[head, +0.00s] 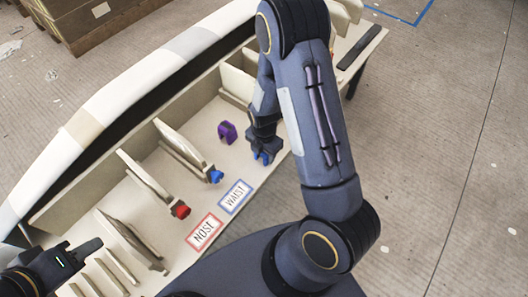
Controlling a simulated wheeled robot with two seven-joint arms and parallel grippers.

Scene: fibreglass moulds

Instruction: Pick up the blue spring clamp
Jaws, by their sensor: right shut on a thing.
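My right gripper (264,146) is shut on a blue spring clamp (266,158), just right of the middle of the bench. Only small blue parts of this clamp show below the dark fingers. I cannot tell whether it still touches the bench. Another blue clamp (216,176) sits at the front end of an upright panel, left of the gripper. A red clamp (181,210) and a purple clamp (227,132) are also on the bench. My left gripper (88,248) is at the lower left, above the slats; its opening is unclear.
Upright panels (146,178) stand in rows on the pale bench (205,148). A red-edged NOSE card (203,232) and a blue-edged WAIST card (235,196) lie near its front edge. A long white curved mould (130,87) runs behind. Floor at right is clear.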

